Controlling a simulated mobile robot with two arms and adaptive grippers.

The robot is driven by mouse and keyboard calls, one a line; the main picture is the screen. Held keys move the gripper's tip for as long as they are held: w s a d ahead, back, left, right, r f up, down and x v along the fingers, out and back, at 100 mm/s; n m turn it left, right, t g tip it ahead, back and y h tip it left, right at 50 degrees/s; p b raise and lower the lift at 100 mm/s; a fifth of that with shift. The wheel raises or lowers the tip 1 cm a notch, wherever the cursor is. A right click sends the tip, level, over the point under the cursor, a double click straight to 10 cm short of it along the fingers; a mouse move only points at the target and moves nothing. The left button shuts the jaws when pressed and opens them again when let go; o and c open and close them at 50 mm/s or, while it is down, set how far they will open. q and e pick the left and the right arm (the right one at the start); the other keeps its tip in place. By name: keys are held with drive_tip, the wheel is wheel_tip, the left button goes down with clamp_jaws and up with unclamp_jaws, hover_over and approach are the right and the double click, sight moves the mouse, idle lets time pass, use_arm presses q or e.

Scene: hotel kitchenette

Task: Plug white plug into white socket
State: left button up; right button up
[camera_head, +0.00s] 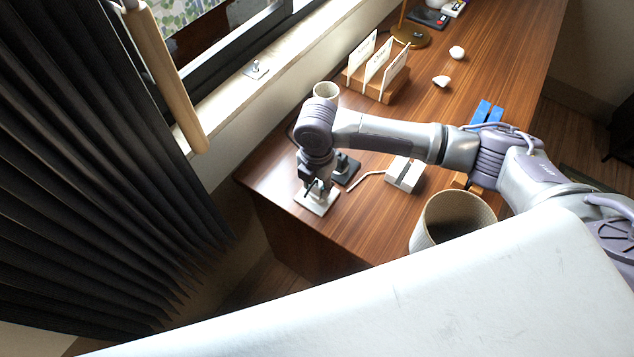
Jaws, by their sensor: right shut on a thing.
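My right gripper (318,188) points down over the white socket (312,207), a flat square plate near the desk's left corner. It is shut on the white plug, which is mostly hidden by the fingers. I cannot tell whether the plug touches the socket or is in it. A dark socket (347,172) sits just behind and to the right of the white one. My left gripper is not in view.
A white block (404,176) with a pale cable lies right of the sockets. A woven bin (428,222) stands in front. A card rack (372,88), white pieces (441,81) and a lamp base (411,36) are further back. Dark curtains (80,180) hang left.

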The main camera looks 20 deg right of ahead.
sight(317, 182)
drive_tip(key=shift+p, duration=0.45)
drive_tip(key=shift+f, duration=0.6)
drive_tip(key=o, duration=1.1)
drive_tip(key=shift+o, duration=0.2)
drive_tip(key=shift+r, duration=0.1)
wheel_tip(317, 182, up, 12)
drive_tip(key=shift+f, duration=0.1)
